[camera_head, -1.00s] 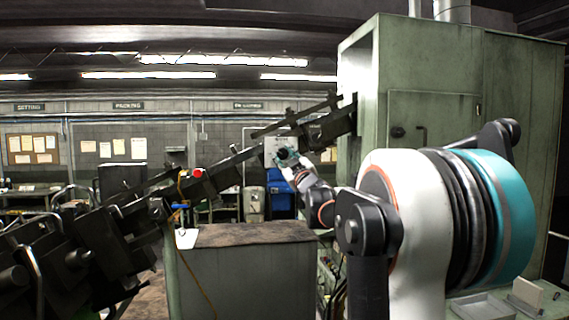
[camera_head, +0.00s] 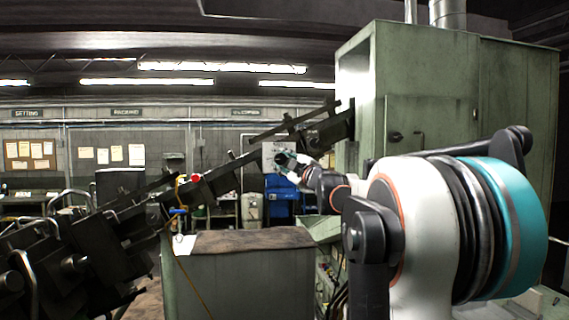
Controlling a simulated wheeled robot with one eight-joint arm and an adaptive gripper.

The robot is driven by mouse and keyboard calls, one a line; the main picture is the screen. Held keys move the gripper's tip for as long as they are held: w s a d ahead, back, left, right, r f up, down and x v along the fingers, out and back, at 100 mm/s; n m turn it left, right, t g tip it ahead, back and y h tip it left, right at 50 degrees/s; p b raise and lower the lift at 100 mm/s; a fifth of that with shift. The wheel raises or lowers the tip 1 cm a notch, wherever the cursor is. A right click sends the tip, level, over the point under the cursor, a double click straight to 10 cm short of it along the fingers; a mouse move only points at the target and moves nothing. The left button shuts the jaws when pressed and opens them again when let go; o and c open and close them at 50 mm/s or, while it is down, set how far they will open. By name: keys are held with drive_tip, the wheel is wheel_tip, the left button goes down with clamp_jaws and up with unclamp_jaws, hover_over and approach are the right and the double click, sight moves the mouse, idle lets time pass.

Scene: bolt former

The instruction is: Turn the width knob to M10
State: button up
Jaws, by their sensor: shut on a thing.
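My gripper (camera_head: 284,159) is small and far off at the end of my arm, in front of this panel. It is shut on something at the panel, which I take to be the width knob. The knob itself is hidden behind the fingers. Its pointer and the size marks, M10 included, are too small to read.
The dark sloping rail (camera_head: 228,176) runs from lower left up to the green cabinet (camera_head: 430,100). A grey-green bench (camera_head: 250,275) stands below the panel. A red button (camera_head: 196,178) sits on the rail. Blue bins (camera_head: 280,202) are behind.

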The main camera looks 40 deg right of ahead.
drive_tip(key=o, duration=1.1)
drive_tip(key=shift+c, duration=0.2)
drive_tip(key=v, duration=1.2)
